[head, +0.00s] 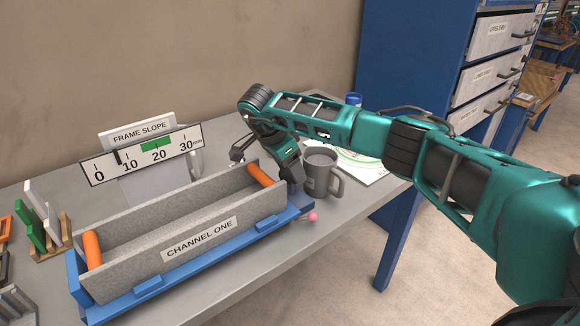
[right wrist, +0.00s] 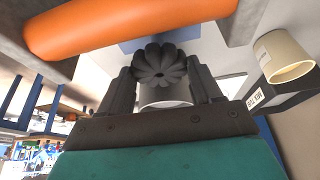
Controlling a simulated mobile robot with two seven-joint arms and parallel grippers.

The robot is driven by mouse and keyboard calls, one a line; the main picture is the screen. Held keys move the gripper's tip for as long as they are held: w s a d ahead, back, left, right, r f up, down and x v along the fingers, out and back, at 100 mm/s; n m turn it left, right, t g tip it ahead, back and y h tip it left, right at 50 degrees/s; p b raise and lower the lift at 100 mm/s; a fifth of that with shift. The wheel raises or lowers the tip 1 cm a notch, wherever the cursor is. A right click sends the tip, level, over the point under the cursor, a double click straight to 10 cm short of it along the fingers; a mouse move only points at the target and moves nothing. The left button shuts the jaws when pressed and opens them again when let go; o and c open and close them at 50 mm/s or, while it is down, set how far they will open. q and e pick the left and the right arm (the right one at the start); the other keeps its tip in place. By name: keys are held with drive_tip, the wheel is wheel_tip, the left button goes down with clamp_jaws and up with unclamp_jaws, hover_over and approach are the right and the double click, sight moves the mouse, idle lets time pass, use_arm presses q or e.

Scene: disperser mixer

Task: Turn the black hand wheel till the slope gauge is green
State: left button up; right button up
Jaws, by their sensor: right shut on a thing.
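The black hand wheel (right wrist: 161,62) is a lobed knob, between the two fingers of my right gripper (right wrist: 161,85) in the right wrist view. The fingers are shut on it. In the head view my right gripper (head: 293,178) reaches down to the right end of the grey channel (head: 190,235), and it hides the wheel. The frame slope gauge (head: 100,174) is a white strip marked 0 to 30, with a green band (head: 157,146) around 20. A small dark mark shows close to the 10; I cannot tell its exact reading. My left gripper is not in view.
The channel has orange rollers (head: 260,173) and sits on a blue frame (head: 150,285). A grey mug (head: 321,172) stands close to the right of my gripper. A pink ball (head: 313,217) is near the frame's corner. A blue drawer cabinet (head: 415,60) stands behind.

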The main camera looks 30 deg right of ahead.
drive_tip(key=m+g, duration=0.1)
drive_tip(key=m, duration=0.3)
drive_tip(key=shift+w+m+g+b, duration=0.15)
drive_tip(key=shift+m+g+b, duration=0.15)
drive_tip(key=shift+g+b, duration=0.1)
drive_tip(key=m+g+y+b, duration=0.1)
drive_tip(key=m, duration=0.2)
drive_tip(key=shift+d+m, duration=0.1)
drive_tip(key=shift+m, duration=0.2)
drive_tip(key=shift+w+m+b, duration=0.1)
drive_tip(key=shift+m+b, duration=0.3)
drive_tip(key=shift+m, duration=0.1)
drive_tip(key=shift+g, duration=0.3)
drive_tip(key=o, duration=1.1)
drive_tip(key=shift+c, duration=0.2)
